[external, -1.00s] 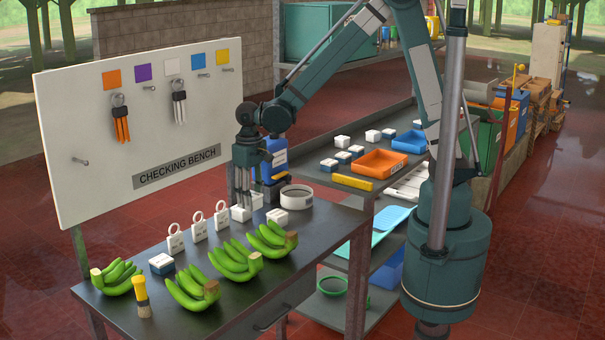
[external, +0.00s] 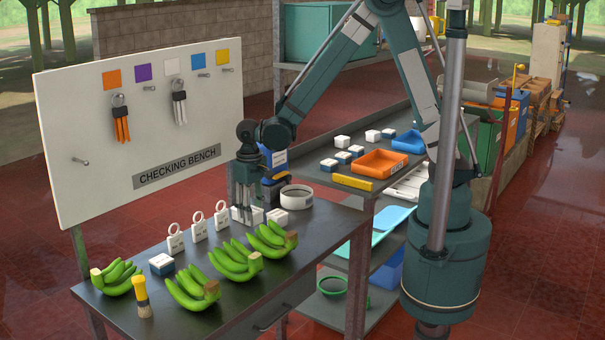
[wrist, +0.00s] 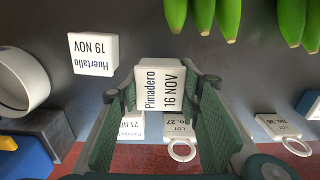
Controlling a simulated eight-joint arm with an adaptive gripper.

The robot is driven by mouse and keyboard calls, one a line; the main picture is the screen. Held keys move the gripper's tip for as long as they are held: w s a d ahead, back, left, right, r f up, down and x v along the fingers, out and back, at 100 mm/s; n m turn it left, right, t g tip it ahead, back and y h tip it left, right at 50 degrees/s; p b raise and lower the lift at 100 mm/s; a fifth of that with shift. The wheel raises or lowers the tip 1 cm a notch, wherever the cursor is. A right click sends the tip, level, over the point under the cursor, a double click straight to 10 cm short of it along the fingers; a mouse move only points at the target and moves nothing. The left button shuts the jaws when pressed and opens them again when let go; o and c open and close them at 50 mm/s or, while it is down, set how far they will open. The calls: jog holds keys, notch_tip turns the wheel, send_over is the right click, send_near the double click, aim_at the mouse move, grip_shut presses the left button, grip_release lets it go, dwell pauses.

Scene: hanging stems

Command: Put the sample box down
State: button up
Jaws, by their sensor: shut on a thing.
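The sample box labelled "Pimadero 16 NOV" (wrist: 160,88) is white on top and sits between the fingers of my gripper (wrist: 162,98) in the wrist view. My gripper is shut on it. In the external view my gripper (external: 244,214) points down low over the far part of the dark bench (external: 310,240); its fingers partly hide the white boxes there. I cannot tell whether the held box touches the bench. A similar box marked "Huertallo 19 NOV" (wrist: 93,53) stands apart to its left in the wrist view.
White lot tags with rings (external: 198,229) stand in a row near my gripper. A white roll (external: 296,197) and a blue-and-yellow item (external: 280,160) are close by. Green banana bunches (external: 233,260), a brush (external: 142,297) and another box (external: 161,263) occupy the front.

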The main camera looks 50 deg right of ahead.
jog(key=shift+f, duration=2.1)
jog(key=shift+f+b, duration=0.15)
jog(key=shift+b, duration=0.2)
jog(key=o, duration=0.9)
jog(key=shift+r, duration=0.25)
jog(key=shift+r+p, duration=0.65)
jog(key=shift+r, duration=5.3)
jog(key=shift+d, duration=0.1)
